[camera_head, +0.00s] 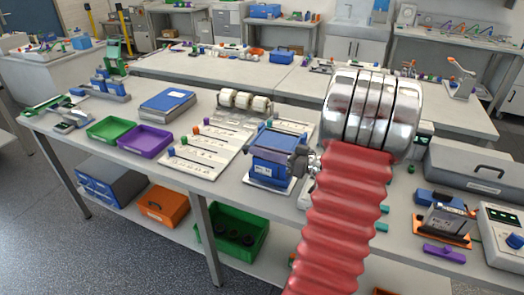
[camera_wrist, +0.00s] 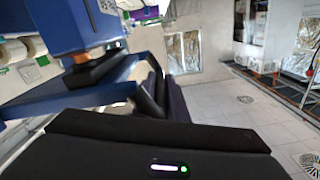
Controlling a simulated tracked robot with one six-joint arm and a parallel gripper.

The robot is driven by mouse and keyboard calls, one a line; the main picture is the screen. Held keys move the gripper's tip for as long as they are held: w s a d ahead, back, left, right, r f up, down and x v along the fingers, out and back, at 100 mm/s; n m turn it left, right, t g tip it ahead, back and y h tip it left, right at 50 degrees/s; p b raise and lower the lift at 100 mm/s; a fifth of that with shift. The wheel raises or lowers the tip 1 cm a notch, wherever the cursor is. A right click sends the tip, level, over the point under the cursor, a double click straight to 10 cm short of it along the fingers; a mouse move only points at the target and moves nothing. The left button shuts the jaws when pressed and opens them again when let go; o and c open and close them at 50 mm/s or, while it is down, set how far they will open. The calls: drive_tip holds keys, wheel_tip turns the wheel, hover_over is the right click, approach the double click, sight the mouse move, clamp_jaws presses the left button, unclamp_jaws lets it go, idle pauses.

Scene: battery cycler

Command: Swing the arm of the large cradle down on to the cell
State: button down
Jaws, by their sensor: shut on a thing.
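The large cradle (camera_head: 272,155) appears to be the blue block-shaped fixture on a white base plate, mid-bench in the head view. In the wrist view its blue arm (camera_wrist: 60,102) reaches in from the left to my gripper (camera_wrist: 165,98). The dark fingers are shut on the end of that blue arm. A blue upright with a dark foot (camera_wrist: 85,76) stands above and behind the arm. I cannot make out the cell. In the head view dark and silver parts sit against the cradle's right side, but I cannot tell my fingertips there.
A rack of white rolls (camera_head: 245,100) stands behind the cradle. Green (camera_head: 110,130) and purple (camera_head: 146,141) trays lie to its left. A smaller orange-based fixture (camera_head: 443,237) and a white instrument (camera_head: 500,235) stand at the right. My red-sleeved arm hides the bench right of the cradle.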

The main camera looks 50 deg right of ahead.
drive_tip(key=c, duration=1.8)
unclamp_jaws()
drive_tip(key=shift+o, duration=0.2)
drive_tip(key=v, duration=1.3)
drive_tip(key=shift+s+d, duration=0.2)
drive_tip(key=shift+s, duration=0.15)
drive_tip(key=shift+f, duration=0.1)
drive_tip(key=shift+s, duration=0.1)
